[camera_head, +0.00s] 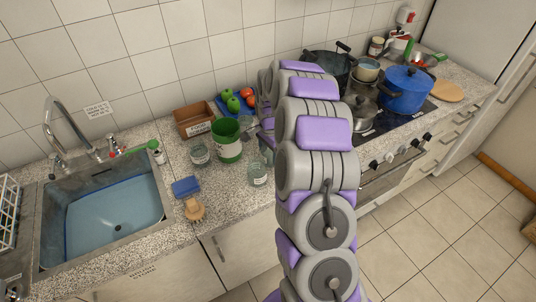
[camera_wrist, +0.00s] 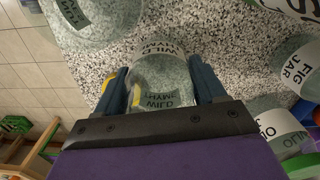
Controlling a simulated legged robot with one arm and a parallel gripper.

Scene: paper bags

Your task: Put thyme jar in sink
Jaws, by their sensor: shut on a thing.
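The thyme jar (camera_wrist: 160,90) is clear glass with a printed label reading "THYME" in the wrist view. My gripper (camera_wrist: 158,66) is shut on it, with one dark finger on each side. The speckled counter shows behind the jar; I cannot tell whether the jar touches it. In the head view my arm hides the gripper, and I cannot pick out the held jar for sure. The sink (camera_head: 105,212), a blue-grey basin with a tap, is at the left of the head view, with its bottom bare.
In the head view, a glass jar (camera_head: 200,153), a green-and-white container (camera_head: 227,140), another jar (camera_head: 258,174), a blue sponge (camera_head: 186,187) and a brush (camera_head: 194,209) stand between sink and arm.

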